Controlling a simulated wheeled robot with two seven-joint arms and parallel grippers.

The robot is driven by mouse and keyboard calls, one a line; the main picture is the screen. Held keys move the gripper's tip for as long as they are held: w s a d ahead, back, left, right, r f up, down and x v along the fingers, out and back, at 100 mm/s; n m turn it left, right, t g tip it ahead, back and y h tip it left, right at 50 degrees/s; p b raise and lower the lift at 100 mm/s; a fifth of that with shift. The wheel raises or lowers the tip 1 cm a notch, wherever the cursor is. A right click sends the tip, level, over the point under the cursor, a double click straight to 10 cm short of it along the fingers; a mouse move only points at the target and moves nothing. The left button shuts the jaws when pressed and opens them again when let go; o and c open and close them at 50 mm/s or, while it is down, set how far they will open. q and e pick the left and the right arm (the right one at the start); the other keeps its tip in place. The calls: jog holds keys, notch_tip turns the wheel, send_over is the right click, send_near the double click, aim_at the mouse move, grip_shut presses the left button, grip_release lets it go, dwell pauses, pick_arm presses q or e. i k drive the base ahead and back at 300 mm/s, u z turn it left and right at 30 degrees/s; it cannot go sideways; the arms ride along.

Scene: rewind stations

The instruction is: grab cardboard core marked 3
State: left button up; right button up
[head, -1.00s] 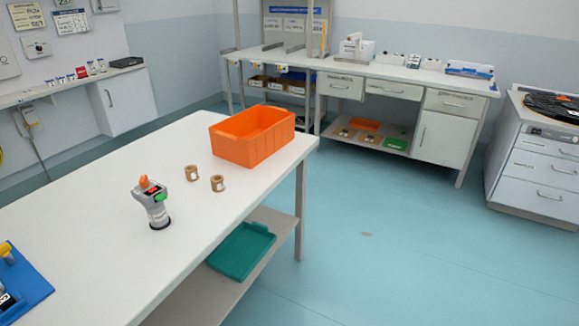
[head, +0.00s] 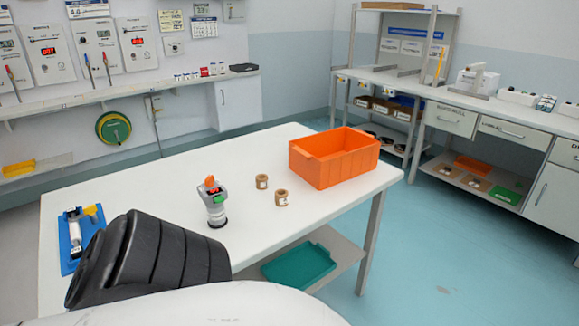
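Two small brown cardboard cores stand on the white table (head: 150,190) in the head view. One core (head: 262,181) is a little farther back and left, and the other core (head: 281,198) is nearer and right. Each has a pale label, but the marks are too small to read, so I cannot tell which is marked 3. Neither gripper is in view. A black and white part of my own arm covers the front of the table.
An orange bin (head: 335,160) stands right of the cores. A grey tool with an orange top (head: 214,203) stands left of them. A blue tray (head: 78,240) lies at the table's left end. A teal tray (head: 298,266) sits on the lower shelf.

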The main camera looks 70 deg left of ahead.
aim_at(262, 182)
jog(key=i, duration=1.25)
jog(key=u, duration=2.5)
